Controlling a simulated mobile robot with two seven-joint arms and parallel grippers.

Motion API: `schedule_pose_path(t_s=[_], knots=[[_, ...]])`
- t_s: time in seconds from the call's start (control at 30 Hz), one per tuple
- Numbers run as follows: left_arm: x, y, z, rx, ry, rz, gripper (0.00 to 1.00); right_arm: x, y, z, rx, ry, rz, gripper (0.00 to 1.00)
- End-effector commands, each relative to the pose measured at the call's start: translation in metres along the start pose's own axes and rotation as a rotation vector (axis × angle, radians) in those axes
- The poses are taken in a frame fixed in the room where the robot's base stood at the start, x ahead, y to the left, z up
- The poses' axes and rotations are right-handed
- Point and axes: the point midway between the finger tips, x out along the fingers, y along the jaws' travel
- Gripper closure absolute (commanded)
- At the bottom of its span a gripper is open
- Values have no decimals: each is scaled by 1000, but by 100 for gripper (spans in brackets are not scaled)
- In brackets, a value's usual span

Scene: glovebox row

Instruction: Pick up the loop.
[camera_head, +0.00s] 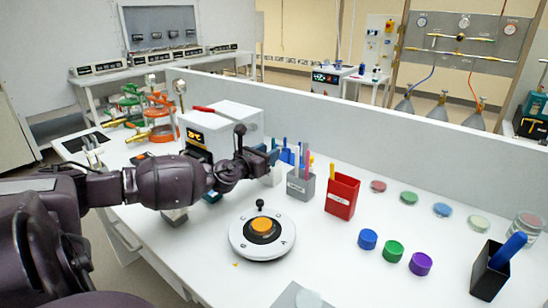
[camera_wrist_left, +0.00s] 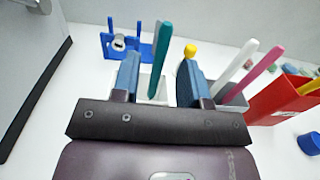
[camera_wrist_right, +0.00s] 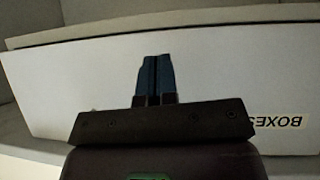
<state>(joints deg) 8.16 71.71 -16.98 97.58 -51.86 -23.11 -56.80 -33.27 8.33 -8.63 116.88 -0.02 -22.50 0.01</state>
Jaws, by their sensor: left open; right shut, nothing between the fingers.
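No wire loop end is clear, so I cannot tell which stick is the loop. A teal stick (camera_wrist_left: 161,48) stands in a small white cup (camera_wrist_left: 150,86), seen between the fingers of my left gripper (camera_wrist_left: 159,75). The left gripper is open, and no contact with the stick shows. In the head view the left gripper (camera_head: 271,153) is by the white cup (camera_head: 272,177). White and pink sticks (camera_wrist_left: 262,67) lean in a grey cup (camera_wrist_left: 234,101) to the right. My right gripper (camera_wrist_right: 153,62) is shut and empty, in front of a white box marked BOXES (camera_wrist_right: 70,85).
A blue rack (camera_wrist_left: 122,45) stands behind the white cup. A red holder (camera_head: 342,196) is right of the grey cup. A white round device (camera_head: 262,236) with an orange button sits in front. Coloured caps (camera_head: 393,251) and a black holder (camera_head: 488,273) are at the right.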

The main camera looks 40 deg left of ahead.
Motion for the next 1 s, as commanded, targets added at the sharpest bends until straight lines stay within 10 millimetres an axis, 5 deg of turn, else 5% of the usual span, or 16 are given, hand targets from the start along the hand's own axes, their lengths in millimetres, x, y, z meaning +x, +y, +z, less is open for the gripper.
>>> schedule_pose_path(t_s=[0.23,0.57,0.87,1.0], knots=[[24,0,-3,-1,2,0,59,4,-1,0,-1,2,-3,100],[28,0,-2,0,2,-1,59,6,-2,-9,-3,20,-4,100],[28,1,-2,0,2,-1,100,5,-1,-5,-5,11,-4,100],[28,0,-2,0,2,-1,100,4,0,1,-5,-1,-3,100]])
